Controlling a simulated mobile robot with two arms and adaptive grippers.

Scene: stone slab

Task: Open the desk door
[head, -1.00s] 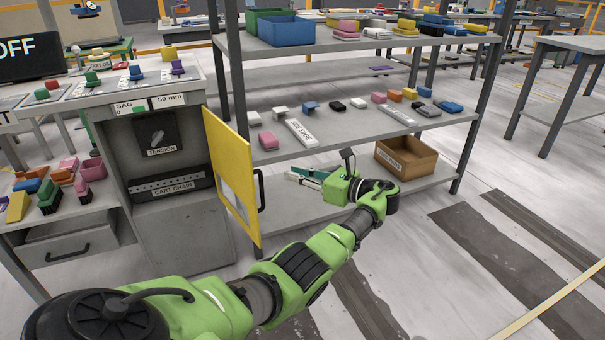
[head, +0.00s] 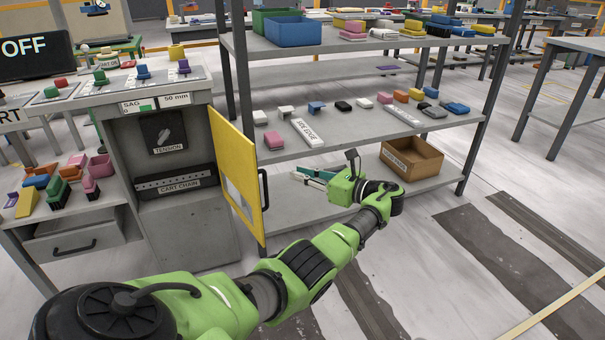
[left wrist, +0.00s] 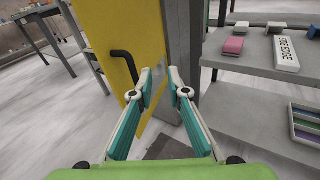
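The desk door is a yellow panel (head: 236,158) with a pale window, standing swung out from the grey desk cabinet (head: 185,225), whose front shows uncovered. Its black handle (head: 264,188) is on the door's right-hand face. In the left wrist view the yellow door (left wrist: 105,30) and its handle (left wrist: 124,64) are left of and beyond the fingers. My left gripper (head: 306,176) is right of the door, apart from the handle, in front of the shelf rack. Its teal fingers (left wrist: 160,80) are apart with nothing between them. My right gripper is not in view.
A shelf rack (head: 350,140) with several small blocks stands right of the door. A cardboard box (head: 411,160) sits on its lowest shelf. A rack post (left wrist: 184,50) is close ahead in the left wrist view. The floor at right (head: 430,270) is open.

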